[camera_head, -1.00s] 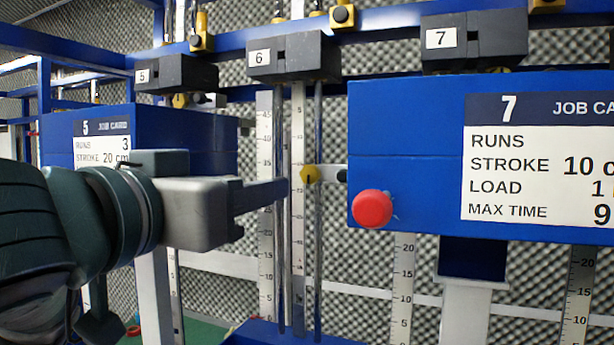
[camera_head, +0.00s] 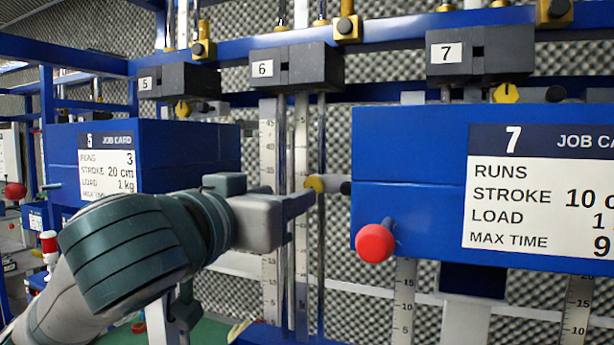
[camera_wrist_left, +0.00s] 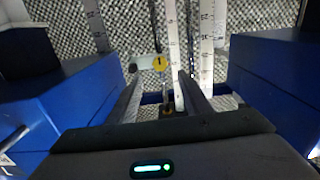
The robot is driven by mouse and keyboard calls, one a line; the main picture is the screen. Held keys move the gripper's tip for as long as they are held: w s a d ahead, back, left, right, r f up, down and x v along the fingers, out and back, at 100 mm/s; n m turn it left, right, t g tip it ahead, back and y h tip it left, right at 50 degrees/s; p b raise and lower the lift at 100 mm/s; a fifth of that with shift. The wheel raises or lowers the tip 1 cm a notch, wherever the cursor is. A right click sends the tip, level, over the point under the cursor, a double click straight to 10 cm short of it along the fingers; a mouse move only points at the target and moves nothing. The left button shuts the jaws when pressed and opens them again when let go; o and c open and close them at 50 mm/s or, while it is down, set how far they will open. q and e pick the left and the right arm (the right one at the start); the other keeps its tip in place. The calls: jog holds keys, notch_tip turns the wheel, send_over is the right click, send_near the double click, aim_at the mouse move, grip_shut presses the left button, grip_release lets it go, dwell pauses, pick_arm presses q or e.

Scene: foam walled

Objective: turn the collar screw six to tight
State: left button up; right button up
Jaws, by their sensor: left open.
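The yellow screw knob (camera_head: 315,184) of station six sits on a small light collar beside the thin rods, below the block labelled 6 (camera_head: 293,66). In the left wrist view the round yellow knob (camera_wrist_left: 160,64), with a dark mark on its face, shows beyond the fingertips, roughly between them. My left gripper (camera_head: 310,203) comes in from the left, just below the knob in the head view. In the left wrist view its two fingers (camera_wrist_left: 163,97) stand apart with nothing between them. Contact with the knob cannot be told. My right gripper is not in view.
A blue box with job card 7 (camera_head: 410,200) and a red button (camera_head: 375,243) stands close on the right. The blue box with job card 5 (camera_head: 185,150) stands on the left. Vertical rulers (camera_head: 301,150) run behind the rods. The gap between boxes is narrow.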

aim_at(312, 187)
pick_arm(q)
jog(key=p+x, duration=0.4)
jog(key=x, duration=0.4)
jog(key=shift+w+r, duration=0.1)
jog(key=shift+w, duration=0.05)
jog(key=shift+w+d, duration=0.3)
jog(key=shift+w, duration=0.25)
jog(key=c, duration=1.1)
